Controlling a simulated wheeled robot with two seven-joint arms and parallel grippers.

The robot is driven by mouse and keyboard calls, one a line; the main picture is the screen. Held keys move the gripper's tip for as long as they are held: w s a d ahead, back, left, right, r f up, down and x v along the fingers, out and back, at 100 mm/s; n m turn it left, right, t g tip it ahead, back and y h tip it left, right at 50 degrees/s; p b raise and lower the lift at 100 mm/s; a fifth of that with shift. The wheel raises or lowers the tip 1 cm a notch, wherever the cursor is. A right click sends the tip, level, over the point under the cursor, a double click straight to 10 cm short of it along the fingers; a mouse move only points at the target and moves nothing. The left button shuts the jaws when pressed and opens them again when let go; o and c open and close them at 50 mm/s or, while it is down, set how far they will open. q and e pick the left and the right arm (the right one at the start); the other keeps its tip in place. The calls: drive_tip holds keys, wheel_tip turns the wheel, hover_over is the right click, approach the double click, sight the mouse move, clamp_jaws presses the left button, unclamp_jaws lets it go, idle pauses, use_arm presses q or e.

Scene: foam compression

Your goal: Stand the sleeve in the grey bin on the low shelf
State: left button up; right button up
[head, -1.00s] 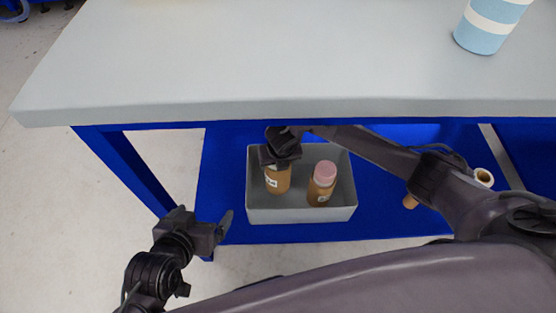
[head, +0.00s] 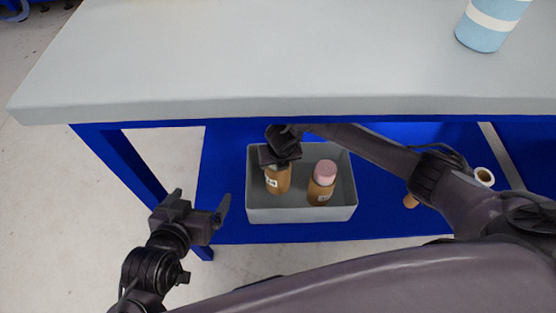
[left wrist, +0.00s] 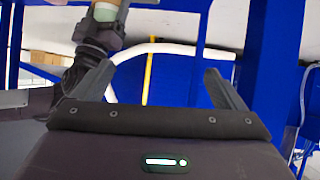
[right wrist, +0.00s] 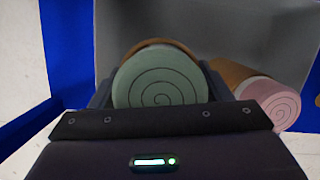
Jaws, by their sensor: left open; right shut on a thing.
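The brown sleeve (head: 278,181) has a pale label and stands about upright inside the grey bin (head: 300,215) on the low blue shelf. My right gripper (head: 281,152) reaches in from above and is shut on its upper part. In the right wrist view the sleeve's end shows a green spiral roll of foam (right wrist: 160,86) between the fingers. I cannot tell whether its bottom touches the bin floor. My left gripper (head: 222,208) is open and empty, in front of the shelf and left of the bin.
A second brown sleeve with a pink foam roll (head: 323,180) stands in the bin, right of the held one. Another brown tube (head: 484,177) lies on the shelf (head: 225,190) at the right. The grey tabletop (head: 250,60) overhangs the shelf and carries a blue-and-white cylinder (head: 484,32).

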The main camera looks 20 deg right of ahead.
use_arm(q)
drive_tip(key=shift+w+r, duration=0.25)
drive_tip(key=shift+w+d+r+t, duration=0.1)
drive_tip(key=shift+w+r+t, duration=0.05)
drive_tip(key=shift+r+t, duration=0.2)
use_arm(e)
drive_tip(key=shift+f, duration=0.15)
use_arm(q)
drive_tip(key=shift+w+r+t, duration=0.35)
drive_tip(key=shift+w+r, duration=0.05)
drive_tip(key=shift+r, duration=0.3)
use_arm(e)
drive_tip(key=shift+f, duration=0.1)
use_arm(q)
drive_tip(key=shift+r, duration=0.1)
use_arm(e)
drive_tip(key=o, duration=1.3)
